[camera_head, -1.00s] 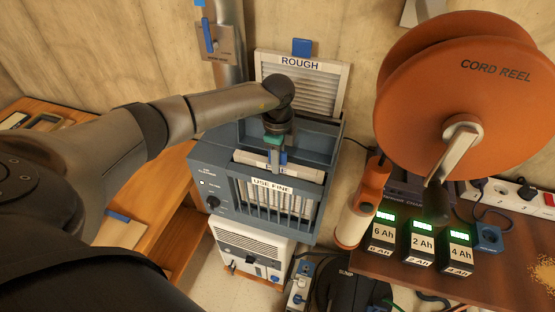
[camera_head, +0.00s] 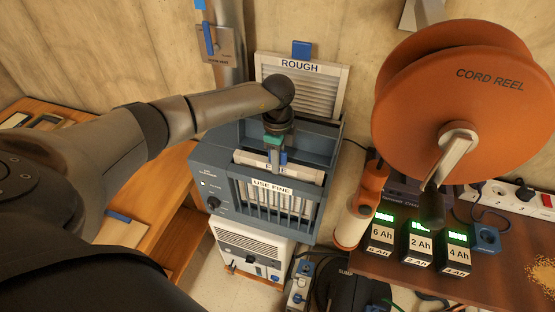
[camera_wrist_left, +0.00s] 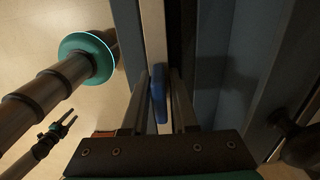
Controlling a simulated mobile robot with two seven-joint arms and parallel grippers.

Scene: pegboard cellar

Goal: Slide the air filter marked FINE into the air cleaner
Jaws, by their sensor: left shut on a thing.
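The blue-grey air cleaner (camera_head: 228,160) stands below my left arm, with a "USE FINE" label (camera_head: 272,187) on its barred front. The white-framed air filter marked FINE (camera_head: 308,172) stands upright behind those bars, its top edge showing above them. Its label is partly covered by my left gripper (camera_head: 275,156). That gripper points down and is shut on the filter's blue tab (camera_wrist_left: 158,95), seen between the two fingers in the left wrist view. How deep the filter sits is hidden. My right gripper (camera_wrist_left: 62,124) shows small in the wrist view, its fingers apart and empty.
A filter marked ROUGH (camera_head: 301,72) stands against the wall behind the cleaner. An orange cord reel (camera_head: 420,95) and an orange-white cylinder (camera_head: 352,222) are at the right. Several battery packs (camera_head: 418,243) sit on the right table. A wooden bench (camera_head: 160,190) is left.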

